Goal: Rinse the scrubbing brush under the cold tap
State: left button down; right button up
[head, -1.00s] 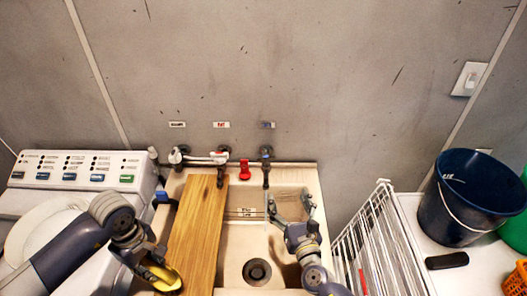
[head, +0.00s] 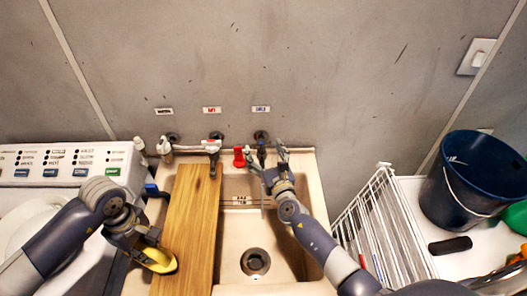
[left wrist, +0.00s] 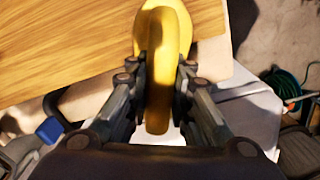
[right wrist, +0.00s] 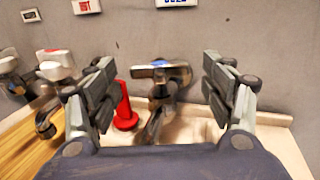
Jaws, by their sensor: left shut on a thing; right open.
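My left gripper (head: 140,248) is shut on the yellow scrubbing brush (head: 160,262), beside the left edge of the wooden board. The brush also shows between the fingers in the left wrist view (left wrist: 160,60); its bristles are hidden. The cold tap (head: 262,140) is on the wall under a blue-lettered label. It shows in the right wrist view with a blue mark on its handle (right wrist: 160,70). My right gripper (head: 266,158) is open, its fingers either side of the cold tap and apart from it. I cannot tell whether water runs. The sink basin (head: 285,235) has a dark drain.
The wooden board (head: 188,225) covers the sink's left part. Another tap assembly (head: 190,145) is left of the cold tap. A red object (head: 239,156) stands on the back ledge. A white rack (head: 375,225) and blue bucket (head: 470,185) are at right; the washing machine (head: 60,170) is left.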

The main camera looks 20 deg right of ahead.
jog(key=shift+w+r, duration=0.15)
jog(key=shift+r, duration=0.05)
jog(key=shift+w+f, duration=0.1)
jog(key=shift+c, duration=0.2)
jog(key=c, duration=1)
jog(key=shift+a+m+h+p, duration=0.2)
jog(key=shift+m+h+p, duration=0.2)
jog(key=shift+h, duration=0.3)
jog(key=shift+w+a+m+h, duration=0.15)
jog(key=shift+m+h, duration=0.65)
jog(key=shift+h, duration=0.4)
jog(key=shift+m+g+h, duration=0.4)
jog(key=shift+m+h, duration=0.2)
jog(key=shift+h, duration=0.3)
